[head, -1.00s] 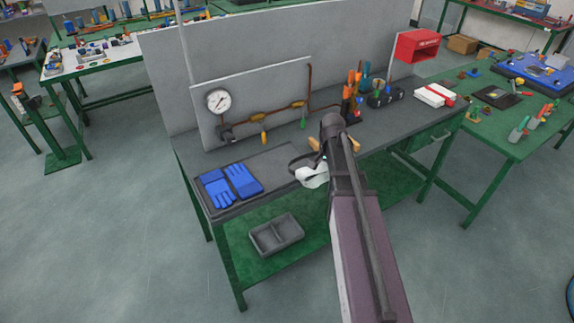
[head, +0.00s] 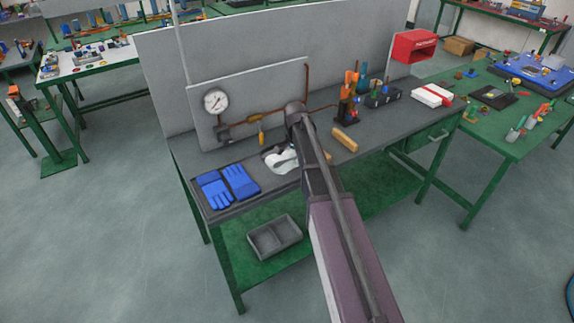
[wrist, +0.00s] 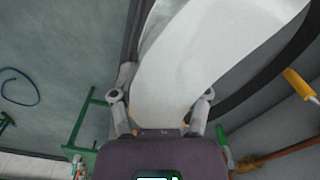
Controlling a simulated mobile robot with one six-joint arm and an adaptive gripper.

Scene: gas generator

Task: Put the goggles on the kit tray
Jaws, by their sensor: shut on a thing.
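The white goggles (head: 282,161) with a dark strap are at my arm's end, over the right part of the dark flat kit tray (head: 273,185). I cannot tell whether they touch it. Blue gloves (head: 228,186) lie side by side on the tray's left part. In the wrist view my gripper (wrist: 160,112) is shut on the goggles (wrist: 185,65), with one finger on each side of the white body and the dark strap along the edges. In the head view my own arm hides the gripper.
A panel with a gauge (head: 215,101) and copper pipe stands behind the tray. A wooden-handled thing (head: 345,139), a tool holder (head: 347,105) and a red-and-white box (head: 432,95) are to the right.

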